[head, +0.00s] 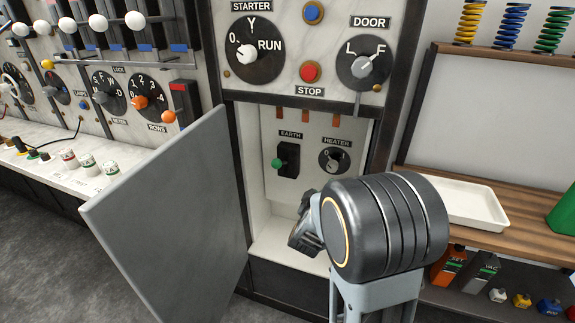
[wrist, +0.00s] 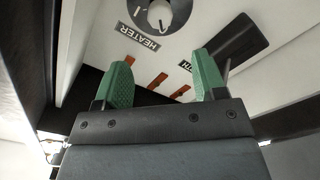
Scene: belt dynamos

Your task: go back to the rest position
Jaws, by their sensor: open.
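My gripper (wrist: 164,82) shows in the wrist view with two green fingertips set wide apart and nothing between them. It is at the open compartment below the starter panel, facing the EARTH and HEATER controls. In the head view, my dark arm link hides the fingers. The heater dial (head: 334,160) is black and round; it also shows upside down in the wrist view (wrist: 157,14). The earth switch (head: 288,160) is a black block with a green knob, left of the dial.
The grey compartment door (head: 170,220) stands swung open at left. Above are the starter dial (head: 256,50), red stop button (head: 311,72) and door dial (head: 365,65). At right, a white tray (head: 462,203) lies on a wooden shelf (head: 530,228). Grey floor is clear at lower left.

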